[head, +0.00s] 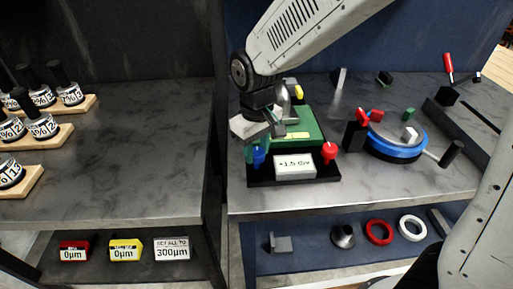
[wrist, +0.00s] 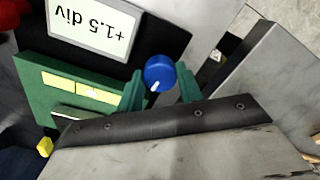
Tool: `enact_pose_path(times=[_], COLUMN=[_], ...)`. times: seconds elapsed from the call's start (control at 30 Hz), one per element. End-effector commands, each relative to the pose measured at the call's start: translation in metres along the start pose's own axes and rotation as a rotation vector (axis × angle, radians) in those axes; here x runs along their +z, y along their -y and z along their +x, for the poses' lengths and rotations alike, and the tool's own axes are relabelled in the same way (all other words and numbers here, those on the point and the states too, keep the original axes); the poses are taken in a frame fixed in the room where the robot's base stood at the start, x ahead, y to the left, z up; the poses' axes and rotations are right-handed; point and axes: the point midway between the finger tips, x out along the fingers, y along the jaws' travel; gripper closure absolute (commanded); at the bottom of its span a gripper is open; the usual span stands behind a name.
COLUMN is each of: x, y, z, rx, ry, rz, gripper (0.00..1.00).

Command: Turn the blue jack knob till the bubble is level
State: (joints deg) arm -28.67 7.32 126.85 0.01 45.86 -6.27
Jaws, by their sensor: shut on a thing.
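The blue jack knob (head: 259,157) is at the front left corner of the tilting positioner's black base (head: 262,181). In the wrist view the knob (wrist: 160,72) has a white mark pointing toward the lower left. My gripper (wrist: 160,88) is shut on the blue knob, with a green finger on each side. A white display (wrist: 93,24) reads "+1.5 div". A red knob (head: 329,152) stands at the front right corner.
A blue round turntable (head: 398,152) with red and black parts stands to the right. Dark wall panels stand behind. The lower shelf holds red (head: 378,231) and white (head: 412,228) rings. Labelled bottles (head: 42,125) on wooden racks stand at the far left.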

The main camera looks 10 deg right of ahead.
Motion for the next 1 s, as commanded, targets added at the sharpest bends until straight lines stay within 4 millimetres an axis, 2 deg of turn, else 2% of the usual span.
enact_pose_path(times=[0.6, 1.0], x=[-0.0006, -0.0008], y=[-0.0002, -0.0003], z=[-0.0008, -0.001], rx=[0.0, -0.001], ry=[-0.002, -0.003], rz=[0.558, 0.822], gripper=[0.87, 0.87])
